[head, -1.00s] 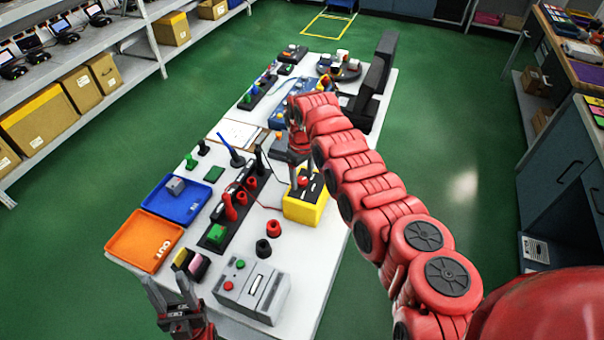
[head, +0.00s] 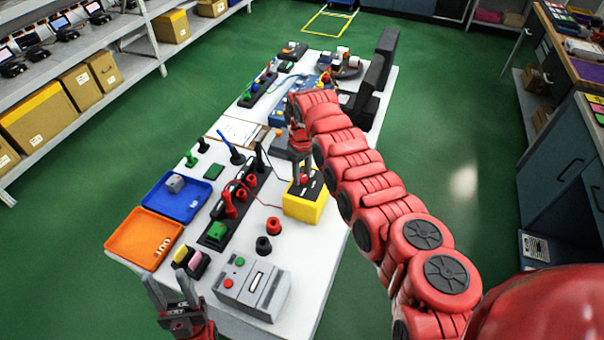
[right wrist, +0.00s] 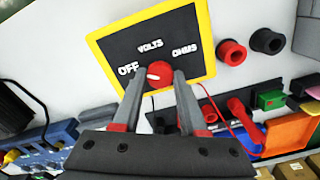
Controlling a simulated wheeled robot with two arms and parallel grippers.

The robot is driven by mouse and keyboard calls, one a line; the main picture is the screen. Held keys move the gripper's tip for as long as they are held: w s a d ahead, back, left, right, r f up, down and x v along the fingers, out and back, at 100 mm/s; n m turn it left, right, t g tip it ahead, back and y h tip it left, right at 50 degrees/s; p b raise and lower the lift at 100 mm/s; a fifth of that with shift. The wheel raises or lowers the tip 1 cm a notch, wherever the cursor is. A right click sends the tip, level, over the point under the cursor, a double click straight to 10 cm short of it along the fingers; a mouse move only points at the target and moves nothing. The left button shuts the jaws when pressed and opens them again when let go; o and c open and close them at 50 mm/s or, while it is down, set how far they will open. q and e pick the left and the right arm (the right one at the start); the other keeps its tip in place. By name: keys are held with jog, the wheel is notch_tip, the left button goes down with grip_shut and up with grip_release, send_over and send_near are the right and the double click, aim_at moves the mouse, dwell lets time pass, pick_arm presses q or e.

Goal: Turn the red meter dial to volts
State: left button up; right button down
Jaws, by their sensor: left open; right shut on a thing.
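The meter is a yellow box with a black face (head: 309,207) on the table's right side. The right wrist view shows its face (right wrist: 150,45) with the words OFF, VOLTS and OHMS. The red dial (right wrist: 160,74) sits at the face's lower edge, and its white mark lies on the side towards OFF. My right gripper (right wrist: 159,77) has one finger on each side of the dial and is shut on it. In the head view the right gripper (head: 303,180) is over the meter. My left gripper (head: 171,292) is open and empty at the table's front left corner.
A grey box with buttons (head: 252,288) is at the table's front. Red (head: 274,226) and black (head: 263,246) round sockets stand between it and the meter. A black rack (head: 217,243) with red plugs is left of the meter. Orange (head: 144,240) and blue (head: 174,205) trays lie further left.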

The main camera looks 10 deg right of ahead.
jog(key=shift+f+m+b, duration=0.25)
jog(key=shift+m+b, duration=0.9)
jog(key=shift+m, duration=0.05)
jog(key=m+b, duration=0.5)
jog(key=m, duration=0.1)
jog(key=shift+r+m, duration=0.2)
jog(key=shift+m, duration=0.2)
jog(key=shift+m+b, duration=0.3)
jog(key=shift+m, duration=0.8)
jog(key=shift+c, duration=2.2)
grip_release()
jog(key=shift+r, duration=0.1)
